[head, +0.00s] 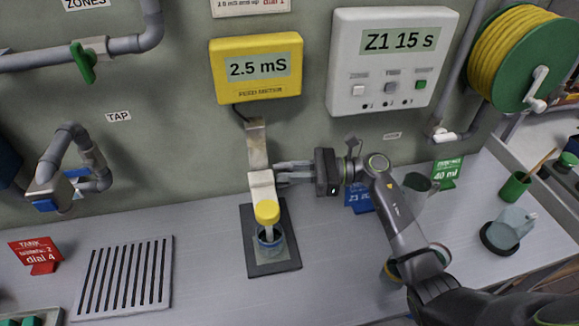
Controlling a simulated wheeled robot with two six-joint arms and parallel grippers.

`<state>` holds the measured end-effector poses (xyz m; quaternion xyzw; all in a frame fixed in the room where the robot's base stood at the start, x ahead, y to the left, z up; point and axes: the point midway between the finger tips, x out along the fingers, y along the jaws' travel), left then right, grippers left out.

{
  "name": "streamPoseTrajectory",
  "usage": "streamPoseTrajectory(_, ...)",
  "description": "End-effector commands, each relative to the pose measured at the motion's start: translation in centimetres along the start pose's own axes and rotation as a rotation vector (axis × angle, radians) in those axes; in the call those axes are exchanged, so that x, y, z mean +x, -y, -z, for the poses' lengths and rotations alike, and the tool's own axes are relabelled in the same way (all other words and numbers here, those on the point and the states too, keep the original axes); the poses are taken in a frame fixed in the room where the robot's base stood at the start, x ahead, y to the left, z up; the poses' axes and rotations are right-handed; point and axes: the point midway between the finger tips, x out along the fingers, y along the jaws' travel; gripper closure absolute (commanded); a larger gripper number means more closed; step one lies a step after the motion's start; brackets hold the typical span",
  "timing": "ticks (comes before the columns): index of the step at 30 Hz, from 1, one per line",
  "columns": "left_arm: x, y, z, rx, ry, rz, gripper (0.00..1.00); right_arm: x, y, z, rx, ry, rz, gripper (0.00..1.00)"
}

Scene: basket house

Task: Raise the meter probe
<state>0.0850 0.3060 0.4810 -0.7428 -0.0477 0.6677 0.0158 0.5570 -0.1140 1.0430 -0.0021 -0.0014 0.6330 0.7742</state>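The meter probe (266,211) has a yellow cap under a cream holder (261,183) on a metal rail (257,145) on the wall. Its lower end reaches into a blue-rimmed clear cup (270,240) on a dark mat (257,258). The yellow meter (257,67) above reads 2.5 mS. My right gripper (279,173) comes from the right with its fingertips at the holder's right side. I see two fingers, but whether they close on a part of the holder is not clear. My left gripper is not in view.
A drain grate (123,278) and red tank sign (37,256) are at left, below the tap (62,170). A clear jug (510,228), green cup (514,186) and green 40 ml sign (447,172) stand at right. The counter between grate and mat is clear.

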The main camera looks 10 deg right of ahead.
Motion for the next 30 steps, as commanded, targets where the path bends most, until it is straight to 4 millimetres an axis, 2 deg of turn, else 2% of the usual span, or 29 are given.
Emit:
streamPoseTrajectory(8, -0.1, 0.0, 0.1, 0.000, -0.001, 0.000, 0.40, 0.2, 0.0, 0.0, 0.000, 0.000, 0.000, 0.81)
streamPoseTrajectory(9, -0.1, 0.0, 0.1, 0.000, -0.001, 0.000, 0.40, 0.2, 0.0, 0.0, 0.000, 0.000, 0.000, 0.82)
streamPoseTrajectory(13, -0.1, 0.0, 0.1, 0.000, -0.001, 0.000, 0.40, 0.2, 0.0, 0.0, 0.000, 0.000, 0.000, 0.99)
streamPoseTrajectory(22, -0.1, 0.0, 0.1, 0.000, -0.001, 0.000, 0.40, 0.2, 0.0, -0.1, -0.001, 0.000, 0.000, 1.00)
streamPoseTrajectory(26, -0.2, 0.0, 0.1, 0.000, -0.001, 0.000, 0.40, 0.2, 0.1, -2.1, -0.006, 0.000, -0.001, 1.00)
streamPoseTrajectory(30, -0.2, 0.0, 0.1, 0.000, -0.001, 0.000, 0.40, 0.2, 0.1, -5.2, -0.008, 0.001, 0.000, 1.00)
